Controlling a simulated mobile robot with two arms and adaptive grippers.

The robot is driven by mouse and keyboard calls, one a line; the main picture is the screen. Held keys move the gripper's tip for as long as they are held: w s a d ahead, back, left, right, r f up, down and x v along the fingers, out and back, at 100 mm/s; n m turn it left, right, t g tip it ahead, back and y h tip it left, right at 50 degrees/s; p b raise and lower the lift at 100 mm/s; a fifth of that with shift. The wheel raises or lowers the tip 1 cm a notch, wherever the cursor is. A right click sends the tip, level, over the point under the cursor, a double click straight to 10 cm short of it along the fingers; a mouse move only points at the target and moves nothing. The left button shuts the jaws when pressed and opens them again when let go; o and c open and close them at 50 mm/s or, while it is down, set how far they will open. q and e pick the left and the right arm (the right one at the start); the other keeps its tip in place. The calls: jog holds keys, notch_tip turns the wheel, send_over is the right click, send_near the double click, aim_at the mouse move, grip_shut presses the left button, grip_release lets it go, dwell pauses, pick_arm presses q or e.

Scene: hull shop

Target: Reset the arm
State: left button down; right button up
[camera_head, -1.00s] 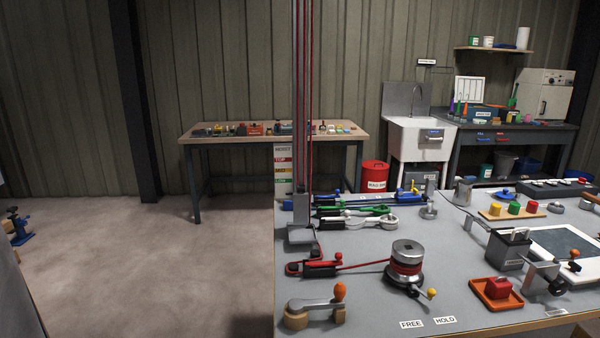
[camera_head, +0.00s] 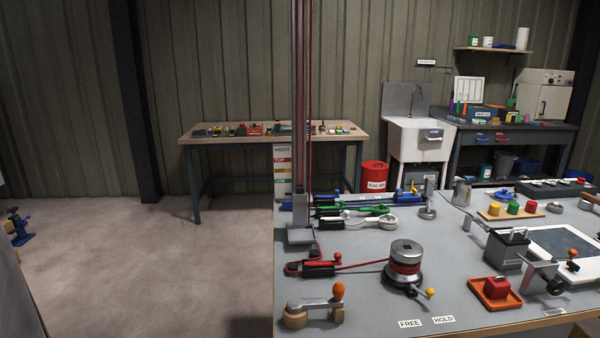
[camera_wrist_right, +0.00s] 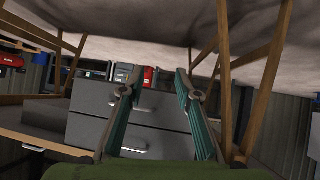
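My right gripper (camera_wrist_right: 158,73) shows in the right wrist view with its two teal-padded fingers spread apart. The gap between the fingertips is empty, and grey drawer fronts (camera_wrist_right: 130,130) are seen beyond it. Neither of my grippers can be made out in the head view. My left gripper is not in view.
A grey workbench (camera_head: 365,285) fills the right of the head view, holding a winch (camera_head: 405,262), a crank handle (camera_head: 315,307) and a red block on an orange tray (camera_head: 495,293). A wooden-topped table (camera_head: 275,135) stands behind. Wooden legs (camera_wrist_right: 225,80) flank the right gripper.

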jog(key=s+a+f+g, duration=0.5)
jog(key=s+a+f, duration=0.5)
jog(key=s+f, duration=0.3)
jog(key=s+a+f+n+g, duration=0.1)
jog(key=s+a+f+g, duration=0.1)
jog(key=s+a, duration=0.5)
jog(key=s+a+f+g+y, duration=0.1)
jog(key=s+a+f+g, duration=0.1)
jog(key=s+a+f, duration=0.3)
jog(key=s+a, duration=0.3)
jog(key=s, duration=0.1)
jog(key=shift+a+n+g, duration=0.25)
jog(key=shift+n+g, duration=0.15)
